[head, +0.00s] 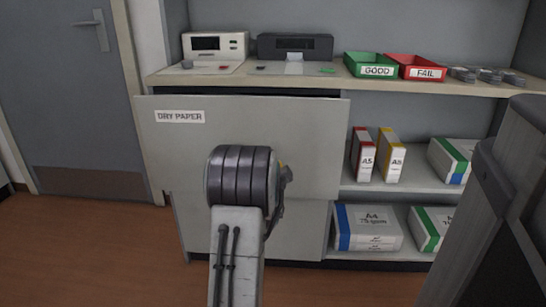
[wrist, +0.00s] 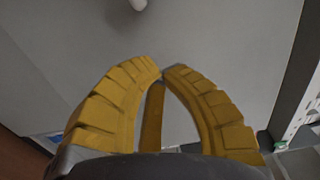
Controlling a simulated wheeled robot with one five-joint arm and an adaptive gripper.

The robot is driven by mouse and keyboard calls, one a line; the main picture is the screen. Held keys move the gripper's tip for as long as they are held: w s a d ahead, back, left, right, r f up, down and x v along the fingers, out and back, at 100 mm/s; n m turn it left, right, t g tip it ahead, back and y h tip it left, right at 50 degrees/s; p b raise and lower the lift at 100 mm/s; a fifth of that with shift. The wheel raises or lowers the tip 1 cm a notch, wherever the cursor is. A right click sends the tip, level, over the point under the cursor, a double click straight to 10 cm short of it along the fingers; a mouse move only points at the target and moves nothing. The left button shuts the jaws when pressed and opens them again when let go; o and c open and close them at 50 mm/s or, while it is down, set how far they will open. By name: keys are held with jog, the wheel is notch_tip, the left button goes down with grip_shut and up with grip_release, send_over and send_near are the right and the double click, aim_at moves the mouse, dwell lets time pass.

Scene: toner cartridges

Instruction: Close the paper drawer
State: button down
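The paper drawer (head: 300,125) has a wide pale grey front with a "DRY PAPER" label (head: 180,116). It stands out from the cabinet, with a dark gap along its top edge under the counter. My gripper shows in the wrist view (wrist: 163,74) with its two yellow fingertips together and nothing between them. A plain grey surface, seemingly the drawer front, lies beyond them; I cannot tell if they touch it. A pale rounded piece (wrist: 138,4) shows at the top edge there. In the head view my arm hides the fingers and part of the drawer front.
The counter (head: 450,88) above bears a white device (head: 215,45), a black device (head: 295,46), a green GOOD tray (head: 377,70) and a red FAIL tray (head: 424,72). Open shelves at right hold paper packs (head: 368,228). A door (head: 60,90) is at left. Brown floor (head: 90,250) is clear there.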

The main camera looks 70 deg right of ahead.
jog(key=shift+b+x, duration=0.5)
jog(key=shift+x, duration=1.65)
jog(key=p+x, duration=0.2)
jog(key=x, duration=0.8)
jog(key=shift+a+r, duration=0.1)
jog(key=v, duration=1.2)
